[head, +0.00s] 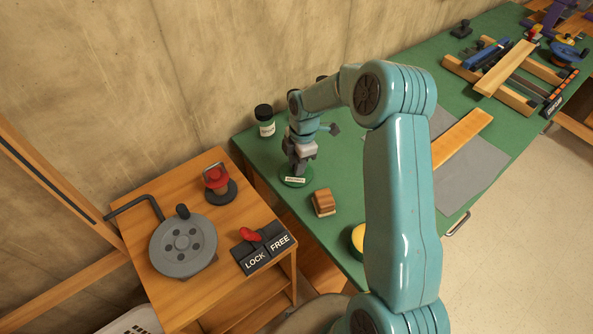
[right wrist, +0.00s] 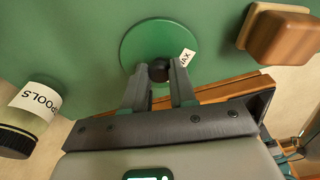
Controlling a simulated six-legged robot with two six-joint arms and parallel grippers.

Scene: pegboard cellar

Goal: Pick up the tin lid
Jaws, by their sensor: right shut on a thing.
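The tin lid (head: 288,183) is a round green disc with a black knob and a small white label. In the head view it is at the bench's near left end, below my right gripper (head: 299,168). In the right wrist view the lid (right wrist: 137,46) lies flat ahead of the fingers. My right gripper (right wrist: 160,84) is shut on the lid's black knob, one finger on each side. I cannot tell whether the lid touches the green bench top (head: 342,167). My left gripper is not in view.
A dark-capped jar (head: 266,128) stands near the wall, behind the lid. A wooden block (head: 323,202) and a partly hidden yellow thing (head: 358,238) are nearer the front edge. A wooden stand (head: 205,288) with a lock/free lever (head: 250,235) adjoins on the left.

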